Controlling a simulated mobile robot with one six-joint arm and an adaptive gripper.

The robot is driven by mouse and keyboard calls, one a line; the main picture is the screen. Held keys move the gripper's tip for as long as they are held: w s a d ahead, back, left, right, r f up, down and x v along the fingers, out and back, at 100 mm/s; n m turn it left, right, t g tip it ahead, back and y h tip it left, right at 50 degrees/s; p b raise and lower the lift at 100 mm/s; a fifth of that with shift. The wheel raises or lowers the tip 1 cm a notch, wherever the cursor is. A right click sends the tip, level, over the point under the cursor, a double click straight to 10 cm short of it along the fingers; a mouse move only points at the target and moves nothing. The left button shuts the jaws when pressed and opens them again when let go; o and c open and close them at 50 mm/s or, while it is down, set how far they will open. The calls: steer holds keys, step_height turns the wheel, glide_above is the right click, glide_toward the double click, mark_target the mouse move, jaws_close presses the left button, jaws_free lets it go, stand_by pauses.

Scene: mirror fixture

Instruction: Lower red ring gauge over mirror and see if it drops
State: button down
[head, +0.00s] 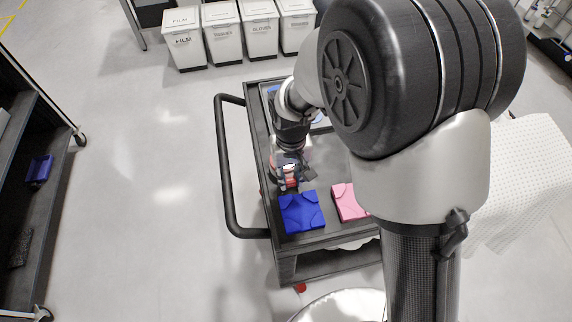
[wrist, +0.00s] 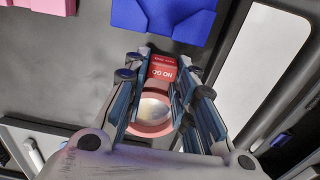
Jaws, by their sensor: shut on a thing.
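My gripper (wrist: 163,78) is shut on the red ring gauge (wrist: 164,72), holding its red block with white lettering between the fingers. The gauge's paler red ring (wrist: 150,128) sits between the fingers, nearer the palm in the picture. A pale, shiny round surface, apparently the mirror (wrist: 154,109), shows through the ring's opening. I cannot tell whether the ring is around it or only above it. In the head view my gripper (head: 289,172) is low over the cart's left side, with some red of the gauge showing; the mirror is hidden there.
A blue block (head: 301,213) and a pink block (head: 345,202) lie on the dark cart top (head: 292,240) near the gripper. A black handle (head: 226,170) runs along the cart's left side. Labelled white bins (head: 222,32) stand behind. My arm hides the cart's right part.

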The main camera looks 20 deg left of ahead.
steer(key=shift+r, duration=0.15)
steer(key=shift+r+p, duration=2)
steer(key=shift+r, duration=0.4)
